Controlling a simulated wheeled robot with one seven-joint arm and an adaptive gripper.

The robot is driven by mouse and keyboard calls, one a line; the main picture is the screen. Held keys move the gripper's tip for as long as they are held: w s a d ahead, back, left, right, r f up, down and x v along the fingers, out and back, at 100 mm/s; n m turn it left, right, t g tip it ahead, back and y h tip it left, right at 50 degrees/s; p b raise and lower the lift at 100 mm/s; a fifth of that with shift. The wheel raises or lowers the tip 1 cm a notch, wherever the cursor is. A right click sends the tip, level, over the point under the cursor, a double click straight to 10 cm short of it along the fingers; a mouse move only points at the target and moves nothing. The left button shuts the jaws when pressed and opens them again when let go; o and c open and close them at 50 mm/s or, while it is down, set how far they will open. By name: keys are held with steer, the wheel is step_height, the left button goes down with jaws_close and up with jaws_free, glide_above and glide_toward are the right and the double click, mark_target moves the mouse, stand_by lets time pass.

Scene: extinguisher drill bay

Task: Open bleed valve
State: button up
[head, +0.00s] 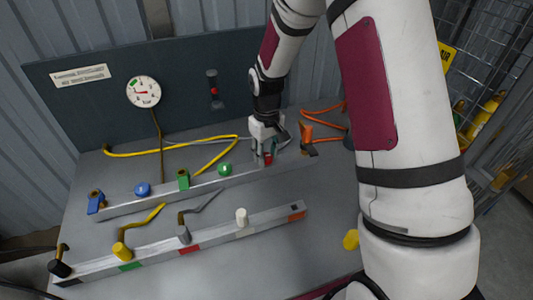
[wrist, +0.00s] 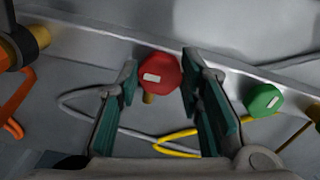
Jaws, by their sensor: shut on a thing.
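A red faceted knob (wrist: 160,72) with a small white label sits on the metal rail. Its label is too small to read, and I cannot tell from it whether this is the bleed valve. My gripper (head: 268,155) reaches down to the far right part of the rear rail. In the wrist view my gripper (wrist: 159,78) has one teal-padded finger on each side of the red knob and is shut on it. In the head view the fingers hide most of the red knob.
A green knob (head: 225,169), a green valve (head: 184,180) and a blue knob (head: 142,189) stand left along the rear rail (head: 130,208). An orange valve (head: 306,132) is close right. A gauge (head: 143,92) hangs behind.

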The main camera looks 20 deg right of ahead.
mark_target(266, 157)
steer(key=o, duration=1.2)
steer(key=shift+c, duration=0.2)
step_height(266, 157, up, 12)
